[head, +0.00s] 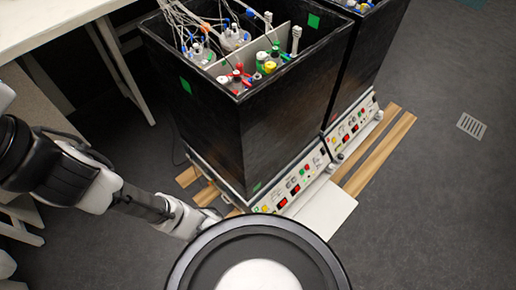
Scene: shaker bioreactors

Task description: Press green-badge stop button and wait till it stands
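A black open-topped box (260,120) with green badges (185,85) on it stands on a shaker base. The base's white control panel (290,190) faces front right, with red displays and small coloured buttons. A small green mark (257,187) is low on the box, just above the panel's left end. Which button is the stop button is too small to tell. My gripper (208,217) is low, close to the left end of this base; its fingers are too small and partly hidden to read, and contact cannot be told.
A second black box on a similar panel (350,127) stands behind right. Wooden boards (378,150) and a white plate (325,212) lie under and beside the bases. A white table (50,25) is at upper left. The grey floor at right is clear, with a grate (471,126).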

